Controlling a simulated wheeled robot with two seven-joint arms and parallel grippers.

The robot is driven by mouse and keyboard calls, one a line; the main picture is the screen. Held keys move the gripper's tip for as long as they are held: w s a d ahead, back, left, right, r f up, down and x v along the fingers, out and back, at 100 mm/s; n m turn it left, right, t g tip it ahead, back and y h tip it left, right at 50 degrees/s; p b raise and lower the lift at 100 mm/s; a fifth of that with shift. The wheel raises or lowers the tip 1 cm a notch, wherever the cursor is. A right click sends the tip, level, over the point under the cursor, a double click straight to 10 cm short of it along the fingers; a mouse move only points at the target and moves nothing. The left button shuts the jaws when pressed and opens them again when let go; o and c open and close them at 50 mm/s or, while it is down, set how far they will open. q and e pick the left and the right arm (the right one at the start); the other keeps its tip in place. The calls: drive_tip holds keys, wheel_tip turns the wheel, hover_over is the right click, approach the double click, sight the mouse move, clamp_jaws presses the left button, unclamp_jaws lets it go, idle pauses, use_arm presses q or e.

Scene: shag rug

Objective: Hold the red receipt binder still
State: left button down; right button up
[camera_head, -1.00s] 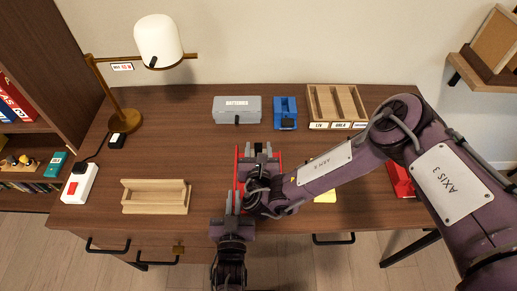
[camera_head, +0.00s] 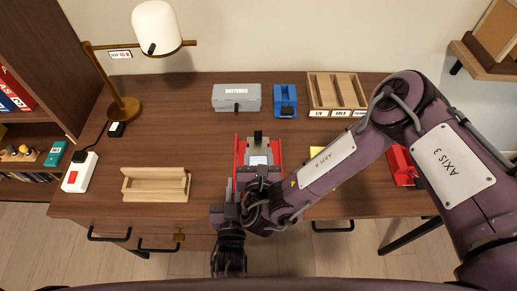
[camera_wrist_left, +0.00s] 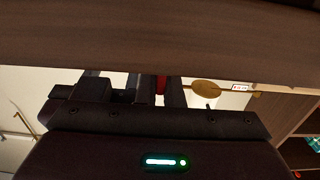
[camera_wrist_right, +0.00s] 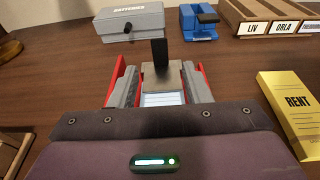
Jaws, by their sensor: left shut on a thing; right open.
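The red receipt binder (camera_head: 241,154) lies near the front edge of the desk, with a pale label or sheet and an upright dark clip in its middle. My left gripper (camera_head: 231,196) is low at its front left and shut on it. In the left wrist view a red strip of the binder (camera_wrist_left: 160,84) shows between the fingers. My right gripper (camera_wrist_right: 160,82) is open over the binder's near part, and the red sides show outside its fingers. In the head view my right wrist and arm hide the binder's near end.
A grey batteries box (camera_head: 236,98), a blue device (camera_head: 285,99) and a wooden sorter (camera_head: 337,93) stand at the back. A wooden tray (camera_head: 156,185) is left, a yellow rent pad (camera_wrist_right: 294,105) right. A lamp (camera_head: 157,28) stands back left. Desk between tray and boxes is clear.

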use_arm(q)
drive_tip(key=c, duration=1.5)
unclamp_jaws()
